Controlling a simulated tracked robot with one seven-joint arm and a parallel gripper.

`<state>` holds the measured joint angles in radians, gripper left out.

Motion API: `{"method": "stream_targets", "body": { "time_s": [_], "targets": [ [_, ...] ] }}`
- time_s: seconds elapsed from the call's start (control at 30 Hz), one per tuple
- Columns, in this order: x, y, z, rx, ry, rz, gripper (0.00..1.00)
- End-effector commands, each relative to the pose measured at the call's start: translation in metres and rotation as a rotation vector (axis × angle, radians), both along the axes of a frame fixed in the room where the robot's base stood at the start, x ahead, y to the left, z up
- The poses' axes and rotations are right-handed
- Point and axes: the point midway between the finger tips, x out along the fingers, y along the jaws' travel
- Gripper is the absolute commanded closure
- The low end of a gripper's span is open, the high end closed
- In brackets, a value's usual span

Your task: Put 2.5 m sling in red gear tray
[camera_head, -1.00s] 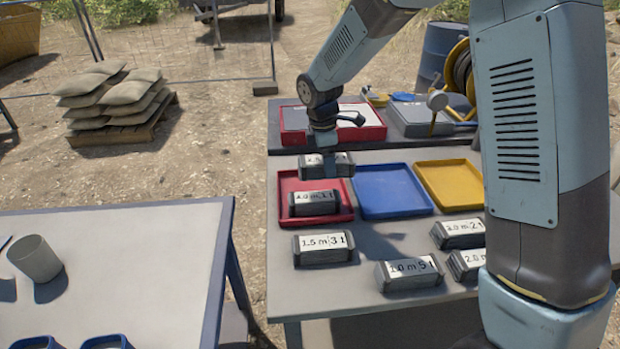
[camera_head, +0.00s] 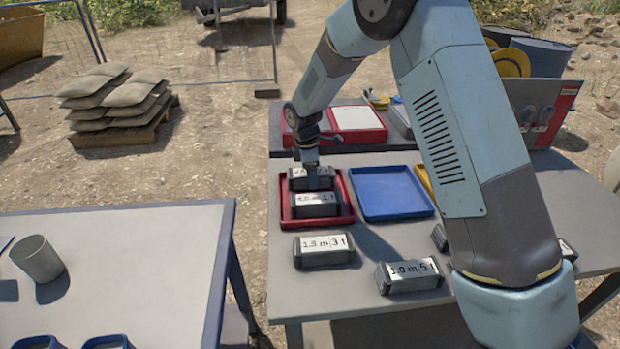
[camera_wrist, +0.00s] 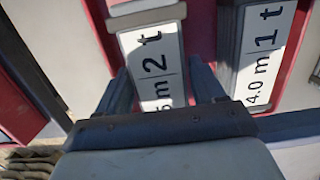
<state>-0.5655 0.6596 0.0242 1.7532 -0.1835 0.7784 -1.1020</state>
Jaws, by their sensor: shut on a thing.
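My gripper (camera_head: 312,168) is shut on a dark sling pack with a white label (camera_head: 300,173). In the wrist view the held sling pack (camera_wrist: 153,62) sits between the two fingers and its label reads "5 m 2 t", with the first figure hidden. The red gear tray (camera_head: 349,205) is on the table, left of the blue tray. The held pack is at the back part of the red tray; I cannot tell whether it touches the floor. A 4.0 m 1 t pack (camera_head: 316,204) lies in front of it in the same tray, beside a finger in the wrist view (camera_wrist: 262,55).
A blue tray (camera_head: 391,192) is empty. A 1.5 m 3 t pack (camera_head: 323,249) and a 1.0 m 5 t pack (camera_head: 407,275) lie on the table front. A red case (camera_head: 371,134) stands behind the red tray. My arm hides much of the right side.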

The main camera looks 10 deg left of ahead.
Motion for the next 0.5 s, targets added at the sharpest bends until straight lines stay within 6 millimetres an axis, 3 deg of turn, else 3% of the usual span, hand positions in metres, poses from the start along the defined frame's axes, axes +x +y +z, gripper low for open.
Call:
{"method": "stream_targets", "body": {
  "time_s": [0.13, 0.47, 0.5],
  "targets": [
    [0.0000, 0.0003, -0.0146, 0.000, -0.001, 0.000, 0.76],
    [-0.0001, 0.0004, -0.0170, 0.000, -0.001, 0.000, 0.76],
    [-0.0004, 0.0005, -0.0172, 0.000, -0.001, 0.000, 0.29]
  ]
}}
